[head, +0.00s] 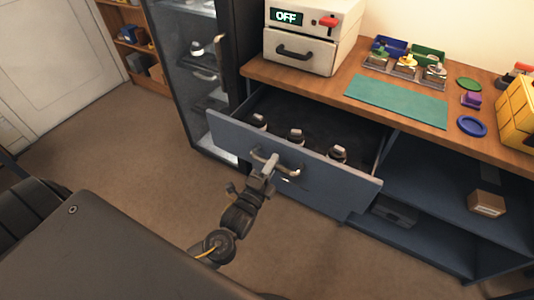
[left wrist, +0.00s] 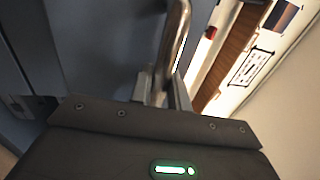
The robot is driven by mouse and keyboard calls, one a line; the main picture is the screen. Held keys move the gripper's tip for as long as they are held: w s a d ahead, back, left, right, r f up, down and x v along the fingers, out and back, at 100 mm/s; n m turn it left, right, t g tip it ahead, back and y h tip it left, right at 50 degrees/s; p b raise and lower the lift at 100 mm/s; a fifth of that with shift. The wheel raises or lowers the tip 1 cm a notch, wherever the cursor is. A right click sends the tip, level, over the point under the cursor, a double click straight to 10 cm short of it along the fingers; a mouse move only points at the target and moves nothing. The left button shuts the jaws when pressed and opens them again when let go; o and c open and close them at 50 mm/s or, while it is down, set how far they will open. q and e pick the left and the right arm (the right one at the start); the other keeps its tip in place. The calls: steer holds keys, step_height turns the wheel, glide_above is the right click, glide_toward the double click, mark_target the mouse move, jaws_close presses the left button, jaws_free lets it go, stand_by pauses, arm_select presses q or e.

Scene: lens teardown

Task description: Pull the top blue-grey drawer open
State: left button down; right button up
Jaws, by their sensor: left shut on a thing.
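The top blue-grey drawer (head: 232,137) stands well out from the workbench, and its dark inside shows in the head view. Several small dark lens-like parts with pale labels stand in it, one of them a lens part (head: 296,136) near the middle. My left gripper (head: 265,165) is shut on the drawer's bar handle (head: 289,171) at the front face. In the left wrist view the metal handle (left wrist: 178,45) runs up from between the fingers (left wrist: 163,90). My right gripper is in neither view.
The wooden benchtop (head: 320,98) carries a box reading OFF (head: 300,55), a green mat (head: 398,101), a blue ring (head: 472,126) and a yellow bin (head: 518,112). A dark glass-front cabinet (head: 190,75) stands left of the drawer. An open shelf with a cardboard box (head: 487,204) is at right. Brown floor is clear at left.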

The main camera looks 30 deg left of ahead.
arm_select(q)
steer(key=shift+s, duration=0.25)
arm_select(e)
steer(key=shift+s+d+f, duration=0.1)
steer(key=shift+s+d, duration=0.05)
arm_select(q)
steer(key=c, duration=1.4)
jaws_free()
steer(key=shift+o, duration=0.2)
